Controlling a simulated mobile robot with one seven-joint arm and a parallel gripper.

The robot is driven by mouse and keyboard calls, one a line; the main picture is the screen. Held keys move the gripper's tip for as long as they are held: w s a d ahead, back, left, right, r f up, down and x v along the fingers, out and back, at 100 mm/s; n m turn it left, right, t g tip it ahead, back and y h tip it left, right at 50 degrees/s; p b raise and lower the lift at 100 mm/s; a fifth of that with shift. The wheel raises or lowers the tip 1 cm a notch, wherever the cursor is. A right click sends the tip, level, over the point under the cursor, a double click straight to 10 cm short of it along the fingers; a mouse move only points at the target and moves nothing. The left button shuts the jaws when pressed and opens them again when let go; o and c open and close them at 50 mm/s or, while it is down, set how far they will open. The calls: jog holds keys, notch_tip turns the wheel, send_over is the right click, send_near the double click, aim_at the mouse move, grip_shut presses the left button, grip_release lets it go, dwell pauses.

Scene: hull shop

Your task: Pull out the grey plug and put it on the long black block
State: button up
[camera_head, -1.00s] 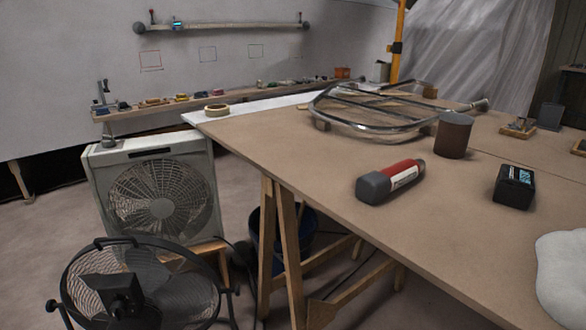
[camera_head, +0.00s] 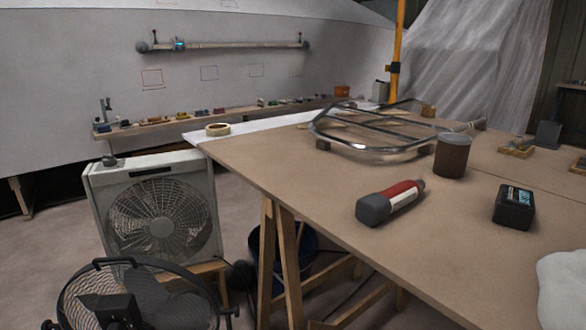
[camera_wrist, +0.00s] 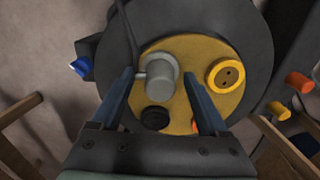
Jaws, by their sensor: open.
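The grey plug (camera_wrist: 162,80) is a short round cylinder with a side stub. It stands on the yellow face of a round dark body (camera_wrist: 110,50) in the wrist view. My gripper (camera_wrist: 158,75) is open, with one finger on each side of the plug and visible gaps between. A yellow two-hole socket (camera_wrist: 226,74) is right of the plug and a round black piece (camera_wrist: 155,118) lies below it. The head view shows neither plug nor gripper.
A dark cable runs above the left finger. Wooden legs (camera_wrist: 20,108) flank the lower corners of the wrist view. In the head view, a brown table (camera_head: 290,165) holds a red-grey cylinder (camera_head: 390,203) and a black box (camera_head: 514,207). Two fans (camera_head: 160,215) stand at left.

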dwell(0.3)
grip_shut()
dwell(0.3)
jog(key=shift+r, duration=0.1)
jog(key=shift+r+p, duration=2.95)
jog(key=shift+p, duration=0.3)
